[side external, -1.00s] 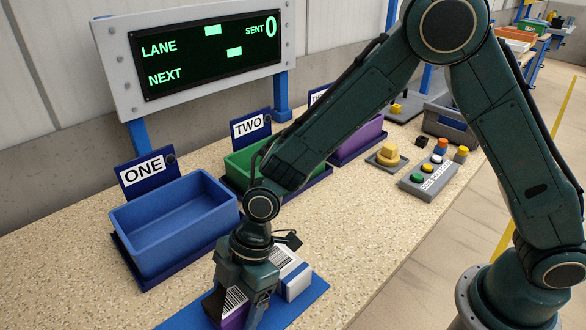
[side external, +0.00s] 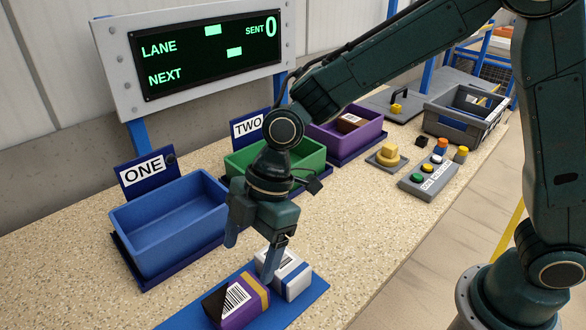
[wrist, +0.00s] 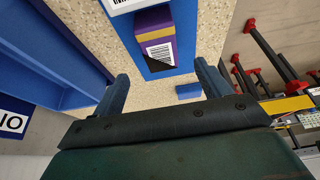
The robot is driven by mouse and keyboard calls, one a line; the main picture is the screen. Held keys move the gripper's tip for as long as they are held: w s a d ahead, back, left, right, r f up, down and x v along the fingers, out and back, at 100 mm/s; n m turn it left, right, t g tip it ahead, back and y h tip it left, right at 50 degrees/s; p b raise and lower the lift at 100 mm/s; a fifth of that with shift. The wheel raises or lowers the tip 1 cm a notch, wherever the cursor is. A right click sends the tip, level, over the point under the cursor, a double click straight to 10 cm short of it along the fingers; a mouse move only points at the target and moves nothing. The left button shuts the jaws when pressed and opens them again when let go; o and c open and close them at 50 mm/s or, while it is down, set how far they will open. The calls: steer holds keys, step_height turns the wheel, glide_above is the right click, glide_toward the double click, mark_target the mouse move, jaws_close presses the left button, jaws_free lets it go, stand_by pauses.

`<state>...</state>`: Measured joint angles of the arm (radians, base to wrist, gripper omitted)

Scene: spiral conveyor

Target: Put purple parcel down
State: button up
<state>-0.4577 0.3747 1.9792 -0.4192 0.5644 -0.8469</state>
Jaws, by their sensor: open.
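The purple parcel (side external: 237,302), with a dark end, a barcode label and a tan band, lies on the blue mat (side external: 305,310) at the front of the table. In the wrist view the purple parcel (wrist: 155,40) shows beyond my fingers. My gripper (side external: 252,260) is open and empty, above and behind the parcel, apart from it. Its two blue fingers also show spread in the wrist view (wrist: 160,85). A white parcel with a blue band (side external: 290,274) lies beside the purple one on the mat, partly behind a finger.
A blue bin marked ONE (side external: 172,230) stands left, a green bin (side external: 290,155) behind my gripper, and a purple bin (side external: 345,135) holding a brown parcel (side external: 350,122) farther back. A button box (side external: 428,175) and grey crate (side external: 465,117) stand right.

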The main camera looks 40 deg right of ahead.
steer(key=shift+r, duration=0.1)
stand_by(0.5)
steer(key=s+d+r+m+t+h, duration=0.2)
steer(key=s+d+r+m+t, duration=0.15)
steer(key=d+r+m, duration=0.7)
steer(key=s+d+r+m+t+h, duration=0.2)
steer(key=s+d+m, duration=0.5)
steer(key=s+d, duration=0.6)
steer(key=d, duration=0.4)
steer(key=shift+s+r, duration=0.25)
steer(key=shift+r, duration=0.15)
